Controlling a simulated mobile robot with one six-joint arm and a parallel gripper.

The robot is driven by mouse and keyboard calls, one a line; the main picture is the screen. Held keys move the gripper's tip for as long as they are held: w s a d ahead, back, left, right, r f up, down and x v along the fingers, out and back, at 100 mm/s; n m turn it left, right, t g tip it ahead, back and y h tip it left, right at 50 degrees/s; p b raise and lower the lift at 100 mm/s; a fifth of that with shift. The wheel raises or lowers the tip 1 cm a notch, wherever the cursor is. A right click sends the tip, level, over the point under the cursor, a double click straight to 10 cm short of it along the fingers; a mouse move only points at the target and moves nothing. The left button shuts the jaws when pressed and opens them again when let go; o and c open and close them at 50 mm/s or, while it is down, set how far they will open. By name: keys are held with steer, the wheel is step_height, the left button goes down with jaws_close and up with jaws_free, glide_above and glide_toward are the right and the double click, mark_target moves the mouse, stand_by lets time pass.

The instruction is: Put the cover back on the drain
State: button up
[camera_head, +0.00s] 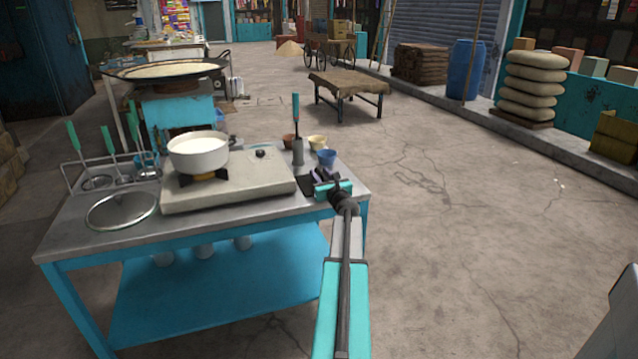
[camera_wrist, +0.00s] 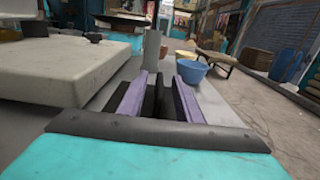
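My gripper (camera_head: 327,181) is at the right end of the steel-topped table (camera_head: 300,218), beside the stove and just in front of the small bowls. In the wrist view my gripper (camera_wrist: 162,82) shows two purple fingers with dark inner pads, apart, with nothing seen held between them. I cannot clearly make out a drain or its cover. Faint dark lines (camera_head: 268,101) mark the floor behind the table; I cannot tell if they are the drain. A dark flat patch (camera_head: 308,184) lies on the table by my gripper, partly hidden.
A stove (camera_head: 230,185) bears a pot of milk (camera_head: 198,153). A round lid (camera_head: 121,210) lies at the table's left. A blue bowl (camera_head: 326,157) and grey cup (camera_head: 298,152) stand near my gripper. The floor to the right is clear up to the bench (camera_head: 348,85).

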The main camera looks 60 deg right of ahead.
steer(key=shift+x, duration=0.8)
jaws_close()
